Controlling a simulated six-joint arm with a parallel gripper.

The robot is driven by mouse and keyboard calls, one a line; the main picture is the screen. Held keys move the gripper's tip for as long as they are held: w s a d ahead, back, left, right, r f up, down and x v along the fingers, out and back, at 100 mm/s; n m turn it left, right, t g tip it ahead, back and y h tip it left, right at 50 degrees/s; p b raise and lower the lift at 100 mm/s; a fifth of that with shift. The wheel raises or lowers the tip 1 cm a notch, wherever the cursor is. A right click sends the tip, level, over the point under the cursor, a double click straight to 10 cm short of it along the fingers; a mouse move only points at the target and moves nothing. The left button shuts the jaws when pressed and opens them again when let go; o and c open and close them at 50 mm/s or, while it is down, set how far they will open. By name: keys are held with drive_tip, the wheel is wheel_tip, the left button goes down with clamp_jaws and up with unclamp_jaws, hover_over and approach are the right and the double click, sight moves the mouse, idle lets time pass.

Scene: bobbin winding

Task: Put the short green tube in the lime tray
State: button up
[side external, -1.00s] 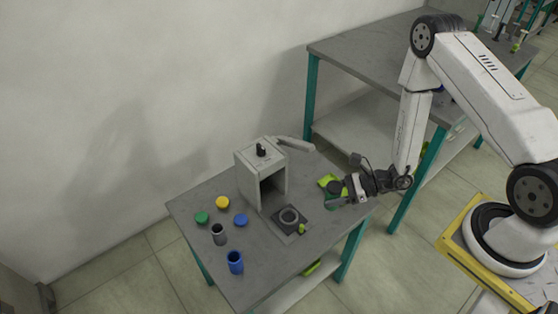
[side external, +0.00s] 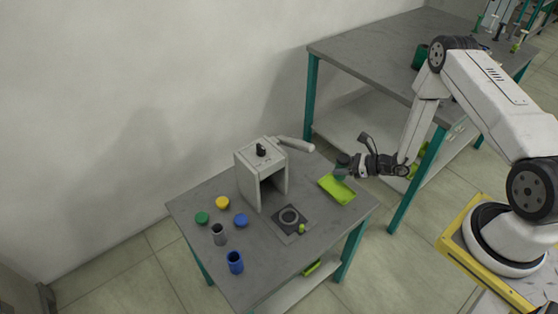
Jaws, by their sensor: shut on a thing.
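The lime tray (side external: 337,190) lies at the right end of the small grey table, and its visible floor is bare. My gripper (side external: 346,168) is over the tray's far right edge in the picture. It is shut on the short green tube (side external: 340,174), a dark green piece at the fingertips that is partly hidden by the dark fingers. The tube appears a little above the tray; I cannot tell the exact gap.
A grey box-shaped machine (side external: 248,170) with a handle stands mid-table, with a dark plate and ring (side external: 289,217) in front. Green (side external: 202,217), yellow (side external: 222,202) and blue (side external: 241,220) caps, a grey tube (side external: 218,234) and a blue tube (side external: 235,262) stand left.

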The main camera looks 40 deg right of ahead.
drive_tip(key=shift+f, duration=2.25)
drive_tip(key=shift+f, duration=0.95)
idle(0.7)
drive_tip(key=o, duration=1.3)
drive_tip(key=shift+r, duration=0.1)
drive_tip(key=shift+r, duration=3.4)
